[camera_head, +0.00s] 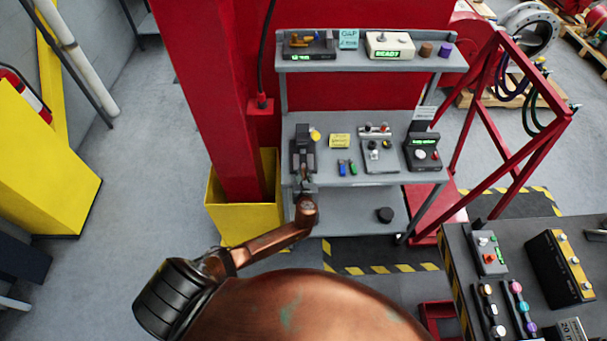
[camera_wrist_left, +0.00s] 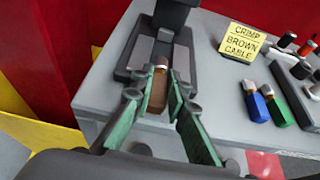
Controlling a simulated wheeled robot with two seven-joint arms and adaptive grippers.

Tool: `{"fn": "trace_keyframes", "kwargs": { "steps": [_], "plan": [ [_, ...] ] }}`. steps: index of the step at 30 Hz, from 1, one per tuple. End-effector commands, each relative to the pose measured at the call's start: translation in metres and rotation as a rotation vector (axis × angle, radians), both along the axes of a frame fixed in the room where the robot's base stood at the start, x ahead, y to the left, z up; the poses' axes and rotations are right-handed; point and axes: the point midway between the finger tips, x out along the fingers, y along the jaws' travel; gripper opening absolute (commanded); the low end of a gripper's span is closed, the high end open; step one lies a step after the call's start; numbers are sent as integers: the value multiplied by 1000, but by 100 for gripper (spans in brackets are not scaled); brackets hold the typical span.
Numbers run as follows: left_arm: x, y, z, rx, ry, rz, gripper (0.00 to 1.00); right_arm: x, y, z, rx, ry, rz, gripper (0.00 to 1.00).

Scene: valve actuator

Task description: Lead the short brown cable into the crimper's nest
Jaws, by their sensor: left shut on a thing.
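The short brown cable (camera_wrist_left: 157,92) is between the green fingers of my left gripper (camera_wrist_left: 158,98) in the left wrist view. Its bright metal tip points away from me, toward the crimper. The crimper (camera_head: 303,146) is a dark grey device at the left end of the middle shelf; it also shows in the left wrist view (camera_wrist_left: 183,62). The cable's tip is at the near, open part of the crimper, between its grey blocks; I cannot tell whether it is seated. In the head view my left gripper (camera_head: 305,183) is at the shelf's front edge. My right gripper is not in view.
A yellow sign (camera_wrist_left: 243,42) reading "CRIMP BROWN CABLE" stands right of the crimper. A blue cable (camera_wrist_left: 253,105) and a green cable (camera_wrist_left: 278,108) lie before it. A red post (camera_head: 215,90) and a yellow bin (camera_head: 226,222) stand left of the shelf.

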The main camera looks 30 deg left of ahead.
Motion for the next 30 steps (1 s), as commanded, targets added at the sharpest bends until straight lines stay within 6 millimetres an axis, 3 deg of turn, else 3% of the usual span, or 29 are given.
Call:
{"fn": "trace_keyframes", "kwargs": {
  "steps": [30],
  "plan": [
    [0, -1, 1, 0, 0, 0, 0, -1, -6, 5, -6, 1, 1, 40]
  ]
}}
